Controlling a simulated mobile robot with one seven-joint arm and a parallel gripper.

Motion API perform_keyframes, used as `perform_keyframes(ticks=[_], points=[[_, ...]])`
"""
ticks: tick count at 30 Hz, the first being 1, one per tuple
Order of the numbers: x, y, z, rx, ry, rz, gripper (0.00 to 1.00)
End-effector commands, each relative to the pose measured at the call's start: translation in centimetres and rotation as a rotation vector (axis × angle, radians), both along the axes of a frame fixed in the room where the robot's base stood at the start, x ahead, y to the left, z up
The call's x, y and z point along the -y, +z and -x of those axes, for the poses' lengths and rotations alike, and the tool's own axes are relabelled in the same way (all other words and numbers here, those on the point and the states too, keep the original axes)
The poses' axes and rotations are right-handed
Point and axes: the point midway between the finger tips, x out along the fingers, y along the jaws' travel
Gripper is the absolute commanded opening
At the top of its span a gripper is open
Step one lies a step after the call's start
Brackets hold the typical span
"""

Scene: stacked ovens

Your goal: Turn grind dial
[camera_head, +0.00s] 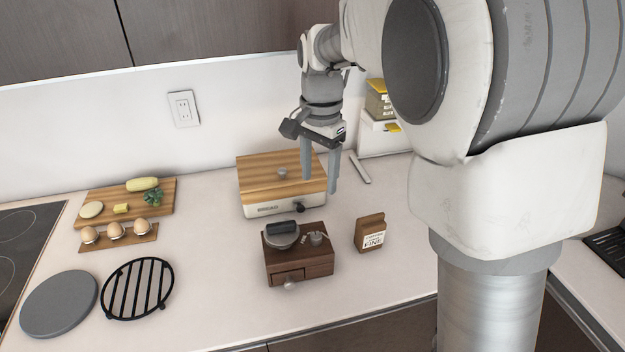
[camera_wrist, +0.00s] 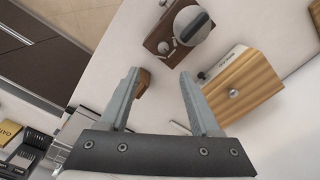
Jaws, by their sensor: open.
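A dark wooden coffee grinder (camera_head: 298,262) stands near the middle of the counter, with a front drawer. Its top carries a round grey part with a black handle (camera_head: 282,230) and a small metal dial-like piece (camera_head: 316,238). In the wrist view the grinder (camera_wrist: 163,38) is at the top, beyond my fingertips. My gripper (camera_head: 320,187) is open and empty, fingers pointing down. It hangs behind the grinder, by the right side of the wood-topped box, apart from the grinder. The wrist view shows both fingers (camera_wrist: 158,78) spread with nothing between them.
A black trivet (camera_head: 138,288), egg holder (camera_head: 118,238) and cutting board (camera_head: 110,205) lie left. Counter before the grinder is clear.

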Motion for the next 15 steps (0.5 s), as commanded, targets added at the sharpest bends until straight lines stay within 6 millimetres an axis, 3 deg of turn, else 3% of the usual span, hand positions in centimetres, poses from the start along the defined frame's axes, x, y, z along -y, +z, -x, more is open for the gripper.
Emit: perform_keyframes(ticks=[8, 15], points=[[-0.5, -1.1, -0.6, -0.015, -0.027, 0.012, 0.64], [-0.5, -5.2, -0.6, -0.019, -0.026, 0.012, 0.64]])
